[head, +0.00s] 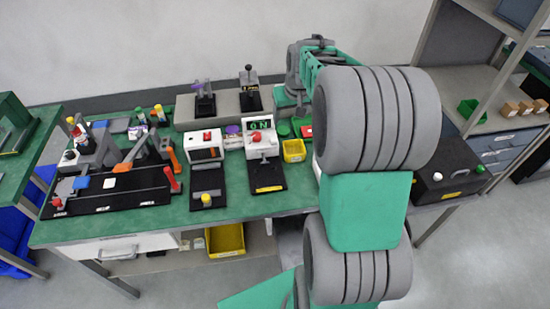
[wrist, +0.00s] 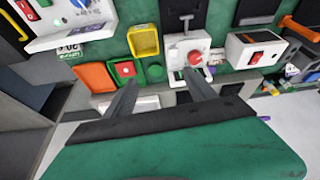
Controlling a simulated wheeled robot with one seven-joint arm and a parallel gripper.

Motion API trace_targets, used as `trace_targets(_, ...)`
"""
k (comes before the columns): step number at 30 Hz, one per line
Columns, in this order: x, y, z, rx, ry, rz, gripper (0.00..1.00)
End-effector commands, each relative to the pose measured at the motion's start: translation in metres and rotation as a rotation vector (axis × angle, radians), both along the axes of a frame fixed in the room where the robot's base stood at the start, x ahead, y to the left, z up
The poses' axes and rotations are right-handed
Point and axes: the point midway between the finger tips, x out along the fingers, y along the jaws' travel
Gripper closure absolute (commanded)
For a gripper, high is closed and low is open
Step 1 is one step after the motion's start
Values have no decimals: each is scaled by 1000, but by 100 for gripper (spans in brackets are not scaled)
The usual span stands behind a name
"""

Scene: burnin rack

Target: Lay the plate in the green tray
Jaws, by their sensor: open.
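My gripper (wrist: 160,80) is open, its two dark fingers apart above the back of the green bench, with nothing visible between the tips. I cannot tell which flat piece is the plate. A small green open tray (head: 468,113) stands on the right-hand shelf in the head view; I cannot tell whether it is the task's tray.
A yellow bin (head: 293,150) and a white box with a red knob (head: 259,139) stand close by on the bench (head: 225,215). A white switch box (head: 205,146) is left of them. A black box (head: 447,168) is at right. Small brown blocks (head: 510,109) sit on the shelf.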

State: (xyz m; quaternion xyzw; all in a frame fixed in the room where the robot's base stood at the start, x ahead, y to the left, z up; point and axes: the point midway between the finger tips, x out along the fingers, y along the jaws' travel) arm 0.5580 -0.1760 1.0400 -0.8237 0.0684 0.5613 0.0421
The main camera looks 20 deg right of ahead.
Motion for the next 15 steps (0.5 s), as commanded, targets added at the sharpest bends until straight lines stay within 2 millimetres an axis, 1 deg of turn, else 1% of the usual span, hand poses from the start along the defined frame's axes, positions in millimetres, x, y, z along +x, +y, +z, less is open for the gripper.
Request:
trace_targets(1,-23,40,22,-3,-5,37,36)
trace_targets(2,-39,60,30,-3,-2,51,36)
trace_targets(3,-62,85,38,-4,1,73,36)
trace_targets(5,-99,118,45,-3,6,102,36)
trace_targets(6,-122,134,47,-1,8,118,36)
trace_targets(9,-170,163,42,2,14,151,36)
trace_targets(10,-181,168,40,3,17,159,36)
trace_targets(12,-197,175,35,4,21,170,36)
trace_targets(15,-205,178,32,5,24,173,36)
